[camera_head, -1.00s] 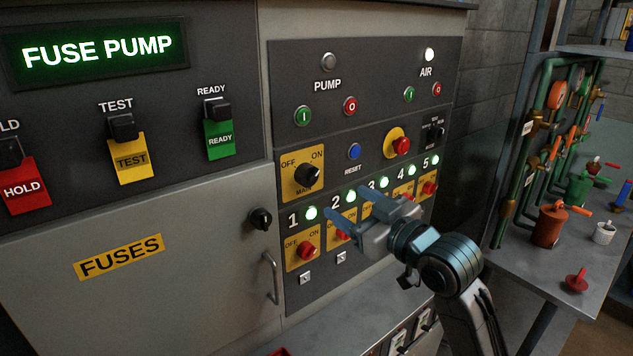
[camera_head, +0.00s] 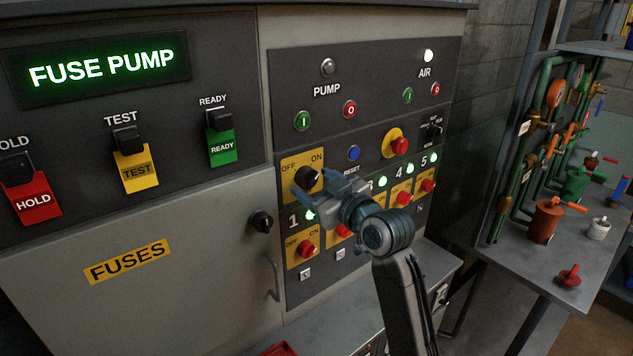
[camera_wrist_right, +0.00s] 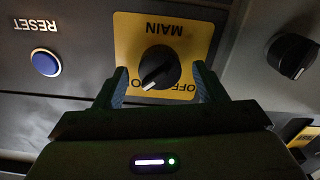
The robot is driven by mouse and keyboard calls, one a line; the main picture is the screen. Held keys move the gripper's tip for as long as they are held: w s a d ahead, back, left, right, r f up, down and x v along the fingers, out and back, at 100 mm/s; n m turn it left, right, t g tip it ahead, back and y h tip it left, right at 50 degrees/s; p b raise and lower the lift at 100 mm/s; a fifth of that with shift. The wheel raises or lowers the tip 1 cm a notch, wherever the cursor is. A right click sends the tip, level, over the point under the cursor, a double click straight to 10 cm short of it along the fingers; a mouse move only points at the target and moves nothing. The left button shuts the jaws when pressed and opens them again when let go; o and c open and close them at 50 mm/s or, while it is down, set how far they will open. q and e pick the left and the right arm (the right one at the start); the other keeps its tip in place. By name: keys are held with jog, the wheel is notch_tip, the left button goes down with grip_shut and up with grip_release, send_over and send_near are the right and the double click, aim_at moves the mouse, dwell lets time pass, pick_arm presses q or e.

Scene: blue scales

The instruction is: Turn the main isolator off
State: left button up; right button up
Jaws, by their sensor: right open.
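The main isolator is a black rotary knob (camera_head: 306,177) on a yellow plate marked OFF and ON. In the right wrist view, which is upside down, the knob (camera_wrist_right: 159,66) shows large under the word MAIN. Its white pointer aims at the lower left, toward the ON side. My right gripper (camera_head: 313,183) is open, with its fingers at the lower part of the plate. In the wrist view its two fingers (camera_wrist_right: 161,78) stand on either side of the knob with gaps visible. The gripper hides part of the plate. My left gripper is not in view.
A blue RESET button (camera_head: 353,153) sits right of the plate. Red numbered switches (camera_head: 306,248) lie below, some hidden by my arm. A black cabinet knob (camera_head: 261,221) and a handle (camera_head: 273,277) are to the left. A bench (camera_head: 570,272) with pipework stands right.

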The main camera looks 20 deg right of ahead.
jog(key=c, duration=1)
jog(key=shift+n, duration=0.3)
jog(key=n+b, duration=0.2)
jog(key=n, duration=0.1)
jog(key=shift+f+n, duration=0.15)
jog(key=shift+n, duration=0.15)
jog(key=n+b, duration=0.2)
jog(key=n, duration=0.2)
jog(key=shift+n, duration=0.3)
jog(key=n+b, duration=0.3)
jog(key=n, duration=0.2)
jog(key=shift+n+b, duration=0.75)
jog(key=shift+n, duration=1.25)
